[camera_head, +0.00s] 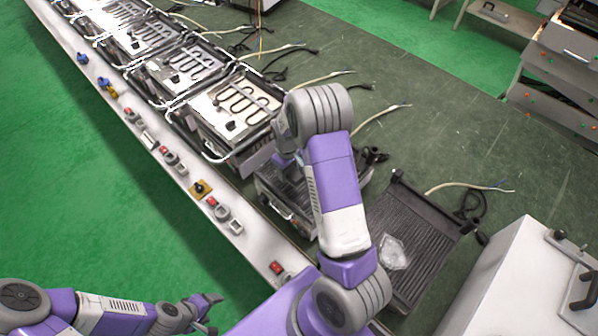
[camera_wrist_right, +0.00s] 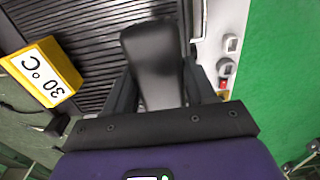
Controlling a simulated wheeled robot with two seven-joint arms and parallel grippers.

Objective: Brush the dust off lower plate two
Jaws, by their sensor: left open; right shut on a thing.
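Two dark ribbed lower plates show in the head view. One (camera_head: 422,219) lies right of my right arm with a pale, whitish patch (camera_head: 392,252) on it; the other (camera_head: 272,184) is partly hidden under my right arm. I cannot tell which is plate two. In the right wrist view my right gripper (camera_wrist_right: 160,92) is shut on a dark grey, smooth piece, seemingly the brush (camera_wrist_right: 154,55), over a ribbed plate (camera_wrist_right: 75,42). Its bristles are hidden. My left gripper (camera_head: 211,311) is open and empty, over the green floor at lower left.
Several grill units with heating coils (camera_head: 240,105) stand in a row up to the upper left. A pale rail (camera_head: 180,180) with switches runs along their left. A yellow-edged 30°C sign (camera_wrist_right: 40,72) is beside the ribbed plate. A white cabinet (camera_head: 510,285) stands at lower right.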

